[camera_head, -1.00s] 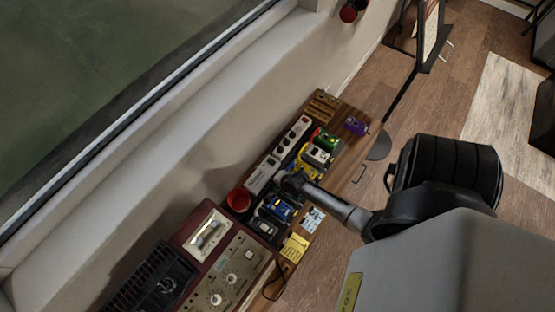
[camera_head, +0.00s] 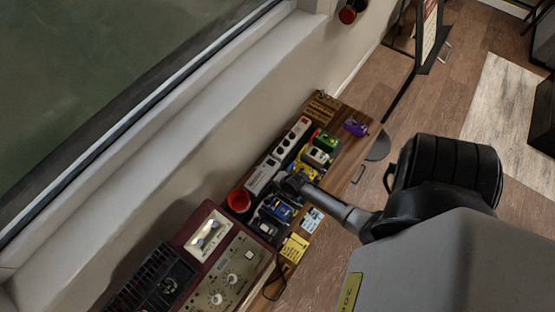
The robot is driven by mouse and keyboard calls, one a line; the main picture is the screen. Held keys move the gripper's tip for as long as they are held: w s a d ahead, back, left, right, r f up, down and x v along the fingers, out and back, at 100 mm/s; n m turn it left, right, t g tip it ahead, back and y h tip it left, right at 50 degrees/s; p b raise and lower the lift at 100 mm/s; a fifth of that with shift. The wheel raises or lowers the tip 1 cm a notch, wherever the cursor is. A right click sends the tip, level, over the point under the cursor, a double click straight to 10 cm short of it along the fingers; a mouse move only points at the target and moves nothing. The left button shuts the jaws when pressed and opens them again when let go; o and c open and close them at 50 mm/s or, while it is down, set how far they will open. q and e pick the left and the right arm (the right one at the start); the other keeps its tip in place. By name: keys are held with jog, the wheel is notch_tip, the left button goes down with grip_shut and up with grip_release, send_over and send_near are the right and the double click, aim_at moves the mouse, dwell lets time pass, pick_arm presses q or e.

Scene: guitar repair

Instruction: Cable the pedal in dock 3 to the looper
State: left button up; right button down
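A row of small pedals lies on the wooden bench: a green pedal (camera_head: 326,141), a white pedal (camera_head: 316,157), a yellow pedal (camera_head: 305,171), a blue pedal (camera_head: 280,210) and a dark pedal (camera_head: 264,227). A purple pedal (camera_head: 355,127) sits apart near the bench's right edge. A long pale box (camera_head: 262,176) lies behind the row; I cannot tell whether it is the looper. My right gripper (camera_head: 291,184) is over the row between the yellow and blue pedals. Its fingers are too small and dark to read. Dock numbers and any cable in the gripper are not discernible. My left gripper is out of view.
A power strip (camera_head: 297,132) and a red cup (camera_head: 239,200) stand along the wall side. A red-cased amplifier (camera_head: 240,266) occupies the near end. A yellow note (camera_head: 294,247) and a pale card (camera_head: 313,219) lie by the front edge. A wooden rack (camera_head: 323,106) stands at the far end.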

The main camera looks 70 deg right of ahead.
dwell(0.4)
jog(key=shift+p, duration=0.3)
jog(key=shift+f, duration=0.4)
dwell(0.8)
jog(key=shift+r, duration=0.15)
dwell(0.4)
jog(key=shift+r, duration=0.25)
jog(key=shift+r+p, duration=0.1)
jog(key=shift+p, duration=0.3)
jog(key=shift+r, duration=0.15)
jog(key=shift+p, duration=0.5)
